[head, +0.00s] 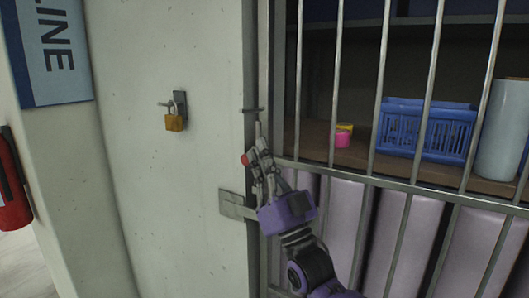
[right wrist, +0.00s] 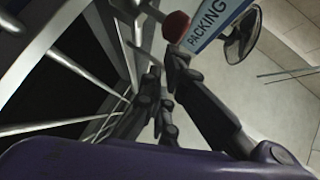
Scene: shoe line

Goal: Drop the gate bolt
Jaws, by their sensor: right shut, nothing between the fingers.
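The barred gate (head: 338,85) stands right of a pale wall post. A red knob (head: 245,159), apparently the gate bolt's handle, shows at the gate's left edge; a red knob also shows in the right wrist view (right wrist: 176,26). A metal plate (head: 236,205) sits on the post below it. My right gripper (head: 259,146) is shut and empty, pointing up, right beside the red knob. In the right wrist view its dark fingers (right wrist: 163,92) lie below the knob; I cannot tell whether they touch it. The bolt's rod is partly hidden by my fingers. My left gripper is out of view.
A brass padlock (head: 174,122) hangs on the wall left of the gate. Behind the bars, a shelf (head: 310,140) holds a blue basket (head: 424,130), a pink and yellow item (head: 343,136) and a pale cylinder (head: 500,130). A red extinguisher (head: 11,190) is at far left.

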